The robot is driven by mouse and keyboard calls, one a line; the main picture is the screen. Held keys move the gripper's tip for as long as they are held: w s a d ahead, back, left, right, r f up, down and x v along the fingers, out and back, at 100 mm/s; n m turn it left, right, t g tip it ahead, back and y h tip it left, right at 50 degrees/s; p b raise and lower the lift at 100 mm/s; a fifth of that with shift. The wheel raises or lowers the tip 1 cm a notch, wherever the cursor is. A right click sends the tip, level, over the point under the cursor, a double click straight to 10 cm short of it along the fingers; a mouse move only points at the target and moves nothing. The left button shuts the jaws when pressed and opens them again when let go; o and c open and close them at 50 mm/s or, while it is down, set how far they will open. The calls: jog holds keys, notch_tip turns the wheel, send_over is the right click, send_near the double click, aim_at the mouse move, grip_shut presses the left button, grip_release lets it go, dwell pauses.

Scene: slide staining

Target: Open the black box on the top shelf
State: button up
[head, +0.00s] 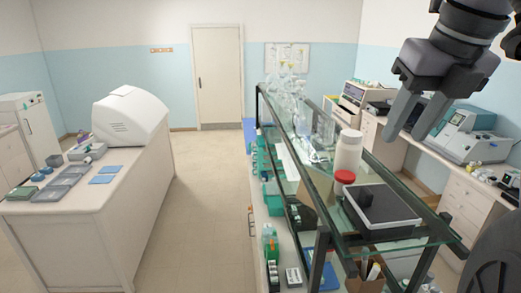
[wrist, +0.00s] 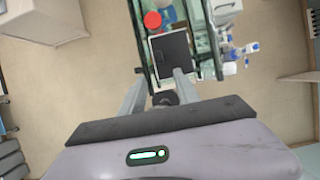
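The black box (head: 388,208) is a low, flat box with a dark top and a pale rim, lying on the glass top shelf (head: 420,241). A small dark knob (head: 365,196) shows at its left side. Its top looks closed. The box also shows in the wrist view (wrist: 172,47), ahead of my fingertips. My gripper (head: 416,122) hangs above and to the right of the box in the head view, its two fingers apart with nothing held. In the wrist view my gripper (wrist: 160,82) has a small dark round thing (wrist: 165,97) showing between its fingers.
A white bottle (head: 348,153) and a red-capped container (head: 344,178) stand just behind the box. Glassware (head: 290,95) crowds the shelf's far end. Lower shelves hold bottles and boxes. A counter with instruments (head: 466,133) runs along the right; open floor lies left.

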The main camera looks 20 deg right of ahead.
aim_at(368, 191)
jog(key=b+x, duration=0.1)
jog(key=x, duration=0.4)
jog(key=b+x, duration=0.2)
jog(key=x, duration=0.3)
jog(key=b+x, duration=0.2)
jog(key=x, duration=0.3)
jog(key=shift+a+f, duration=0.25)
jog(key=shift+f, duration=0.15)
jog(key=shift+w+d+f, duration=0.15)
jog(key=shift+w+f, duration=0.15)
jog(key=shift+f, duration=0.35)
grip_shut()
jog(key=shift+r, duration=0.1)
